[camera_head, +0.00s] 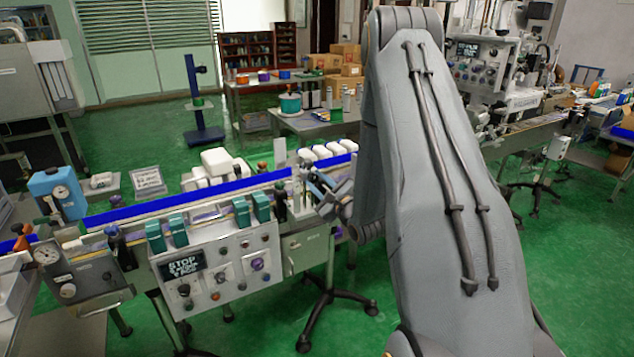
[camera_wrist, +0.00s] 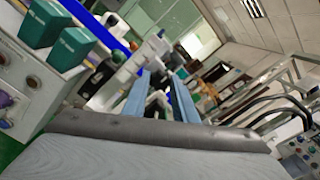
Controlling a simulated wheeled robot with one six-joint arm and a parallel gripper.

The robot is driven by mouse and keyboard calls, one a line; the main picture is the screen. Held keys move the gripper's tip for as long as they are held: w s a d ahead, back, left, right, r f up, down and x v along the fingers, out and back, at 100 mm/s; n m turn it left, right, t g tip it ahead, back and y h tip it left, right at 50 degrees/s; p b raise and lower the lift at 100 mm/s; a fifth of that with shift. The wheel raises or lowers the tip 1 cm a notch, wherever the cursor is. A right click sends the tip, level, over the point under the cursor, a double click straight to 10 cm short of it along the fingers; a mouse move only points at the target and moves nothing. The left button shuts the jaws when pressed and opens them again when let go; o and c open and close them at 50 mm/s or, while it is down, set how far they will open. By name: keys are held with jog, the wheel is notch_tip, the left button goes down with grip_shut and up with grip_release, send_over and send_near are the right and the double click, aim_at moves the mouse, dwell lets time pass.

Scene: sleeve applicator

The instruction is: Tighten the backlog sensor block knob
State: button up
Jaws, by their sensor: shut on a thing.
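My gripper (camera_head: 318,190) reaches from the right to the conveyor's edge, just right of a small dark post (camera_head: 280,203). In the wrist view my gripper (camera_wrist: 160,76) shows two blue-grey fingers on either side of a small dark part, the backlog sensor block knob (camera_wrist: 157,100). The fingers are shut on it. The knob's shape and markings are blurred and partly hidden by the fingers. In the head view I cannot make the knob out clearly behind the gripper.
The conveyor's blue rail (camera_head: 190,195) runs behind the gripper, with white bottles (camera_head: 328,150) beyond. Teal boxes (camera_head: 261,207) and a control panel (camera_head: 222,270) with a STOP display stand to the left. A wheeled stand leg (camera_head: 335,297) is below.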

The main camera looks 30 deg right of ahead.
dwell(0.4)
jog(key=o, duration=1)
jog(key=shift+o, duration=0.2)
jog(key=s+b, duration=0.2)
jog(key=s, duration=0.5)
jog(key=shift+s+d, duration=0.15)
jog(key=shift+s, duration=0.25)
jog(key=shift+w, duration=0.1)
